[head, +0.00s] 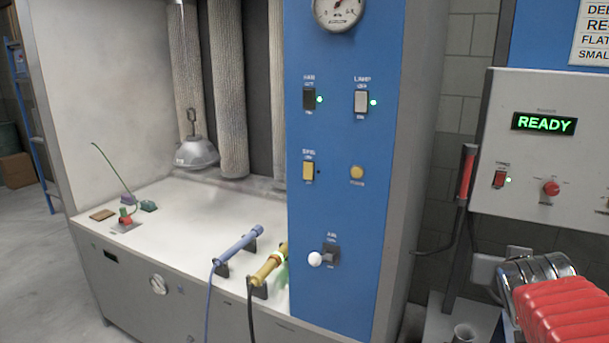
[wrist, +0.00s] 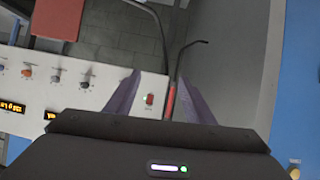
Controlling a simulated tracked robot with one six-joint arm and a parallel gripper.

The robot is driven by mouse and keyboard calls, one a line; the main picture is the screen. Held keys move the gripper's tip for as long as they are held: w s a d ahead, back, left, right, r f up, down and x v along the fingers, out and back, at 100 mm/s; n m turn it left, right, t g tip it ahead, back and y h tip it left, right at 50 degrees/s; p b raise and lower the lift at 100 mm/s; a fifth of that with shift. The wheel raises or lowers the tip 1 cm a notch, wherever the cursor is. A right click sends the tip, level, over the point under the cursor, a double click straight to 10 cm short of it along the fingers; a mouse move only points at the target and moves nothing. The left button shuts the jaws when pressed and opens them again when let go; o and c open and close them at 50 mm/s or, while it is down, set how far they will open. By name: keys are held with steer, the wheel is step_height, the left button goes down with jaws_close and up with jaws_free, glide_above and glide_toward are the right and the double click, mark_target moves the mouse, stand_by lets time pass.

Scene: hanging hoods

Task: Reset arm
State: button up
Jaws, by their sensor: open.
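My gripper (wrist: 160,95) shows in the wrist view with its two purple fingers apart and nothing held between them. Behind the gap between the fingers are a white control panel (wrist: 105,98) with a small red switch (wrist: 150,99) and a red-gripped lever (wrist: 170,103). I cannot tell any contact with these, and they look to be beyond the fingertips. My gripper does not show in the head view.
In the head view, a blue panel (head: 335,215) carries switches and a white-knobbed lever (head: 316,259). A hood bench (head: 180,215) stands left, with a hanging lamp (head: 196,153). A READY display (head: 543,124) is at right. A red ribbed object (head: 565,310) fills the lower right corner.

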steer(key=s+a+f+n+g+y, duration=0.1)
steer(key=s+a+f+n+y, duration=0.1)
steer(key=a, duration=0.6)
steer(key=s+a+f+n+g+y, duration=0.2)
steer(key=s+a+f, duration=0.3)
steer(key=s+a, duration=0.2)
steer(key=s+a+f+n+g+y, duration=0.1)
steer(key=s+a, duration=0.4)
steer(key=a, duration=0.6)
step_height(320, 180, down, 3)
steer(key=shift+a+r+n+g+y, duration=0.1)
steer(key=shift+a+n+g+y, duration=0.15)
steer(key=shift+n+y, duration=0.6)
steer(key=shift+d+m+y, duration=0.15)
steer(key=shift+m+y, duration=0.1)
steer(key=shift+c, duration=0.7)
